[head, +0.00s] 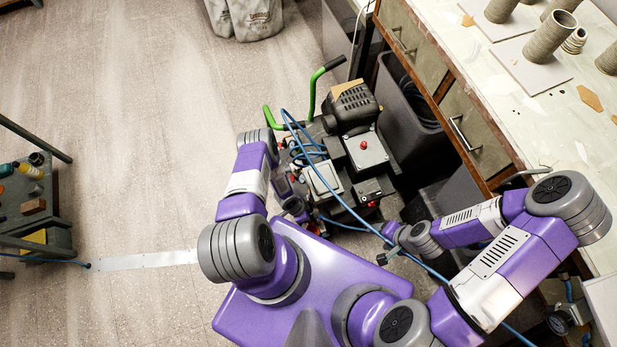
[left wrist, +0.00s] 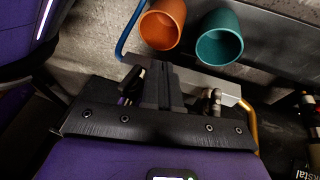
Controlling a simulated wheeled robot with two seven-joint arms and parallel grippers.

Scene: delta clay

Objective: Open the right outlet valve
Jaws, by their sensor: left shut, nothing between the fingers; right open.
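The compressor-like machine (head: 362,150), with green handles, a dark motor and red knobs, stands on the floor in front of me in the head view. I cannot make out for sure which fitting is the right outlet valve. My right gripper (head: 388,244) is open beside the machine's lower right, close to a blue hose (head: 345,207). It appears empty. My left gripper (left wrist: 158,86) is shut with nothing in it in the left wrist view.
A bench (head: 545,115) with drawers and clay pots runs along the right. A dark bin (head: 405,100) stands between it and the machine. A shelf (head: 45,215) is at left; floor between is open. Orange (left wrist: 163,24) and teal (left wrist: 218,37) cups show in the left wrist view.

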